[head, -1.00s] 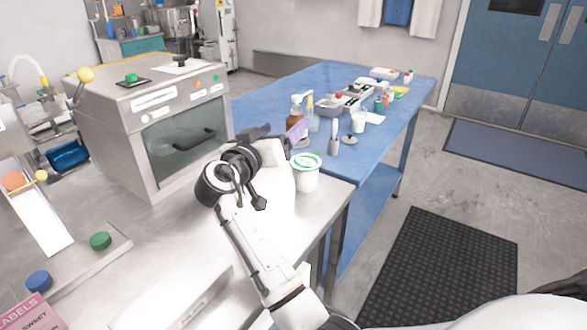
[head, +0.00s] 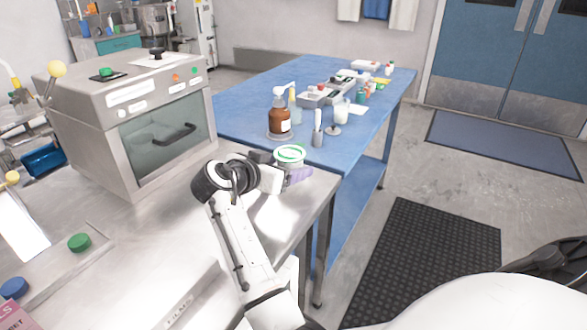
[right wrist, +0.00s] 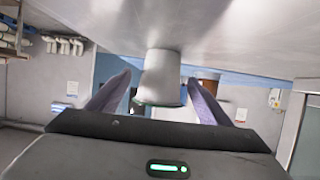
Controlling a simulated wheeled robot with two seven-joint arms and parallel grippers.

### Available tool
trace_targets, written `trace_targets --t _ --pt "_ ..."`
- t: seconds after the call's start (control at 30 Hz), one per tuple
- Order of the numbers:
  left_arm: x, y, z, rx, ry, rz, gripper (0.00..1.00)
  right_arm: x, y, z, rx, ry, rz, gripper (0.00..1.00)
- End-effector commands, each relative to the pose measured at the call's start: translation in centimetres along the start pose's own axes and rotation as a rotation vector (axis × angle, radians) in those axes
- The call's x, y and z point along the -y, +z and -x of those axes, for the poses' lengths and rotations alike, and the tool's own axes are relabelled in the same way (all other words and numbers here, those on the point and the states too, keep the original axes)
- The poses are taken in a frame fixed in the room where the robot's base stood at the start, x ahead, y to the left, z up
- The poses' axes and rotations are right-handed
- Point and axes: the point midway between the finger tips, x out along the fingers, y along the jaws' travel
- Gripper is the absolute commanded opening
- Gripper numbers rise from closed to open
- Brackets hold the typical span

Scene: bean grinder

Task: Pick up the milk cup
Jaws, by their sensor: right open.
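A white cup with a green ring on its top (head: 290,153) stands upright at the far right corner of the steel counter (head: 130,235). My right gripper (head: 286,168) is low beside it, with a purple finger in front of the cup's lower part. In the right wrist view, which is upside down, the cup (right wrist: 160,78) stands between the two spread purple fingers of the right gripper (right wrist: 158,95). A gap shows on each side, so the gripper is open around the cup. My left gripper is not in view.
A steel oven-like machine (head: 130,125) stands left of my right arm. Behind the cup, a blue table (head: 235,105) carries a brown pump bottle (head: 280,118), a grey holder (head: 318,138) and a white cup (head: 341,114). The counter's right edge is close to the cup.

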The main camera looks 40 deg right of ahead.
Motion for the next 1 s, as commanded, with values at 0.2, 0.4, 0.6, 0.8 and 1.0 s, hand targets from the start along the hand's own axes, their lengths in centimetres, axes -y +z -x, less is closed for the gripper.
trace_targets --t 0.2,0.4,0.6,0.8,1.0 --pt "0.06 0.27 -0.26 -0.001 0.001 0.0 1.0 0.12 0.1 -1.72 0.0 -0.006 0.002 0.72" --pt "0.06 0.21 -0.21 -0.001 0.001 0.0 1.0 0.11 0.07 -1.67 0.0 -0.006 0.003 0.62" --pt "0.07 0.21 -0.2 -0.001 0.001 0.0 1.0 0.1 0.08 -1.66 0.0 -0.006 0.003 0.28" --pt "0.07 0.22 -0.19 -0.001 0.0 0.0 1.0 0.11 0.0 -1.64 -0.002 -0.006 0.002 0.11" --pt "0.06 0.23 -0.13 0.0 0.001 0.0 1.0 0.14 -0.53 -1.42 -0.002 -0.007 0.0 0.11"
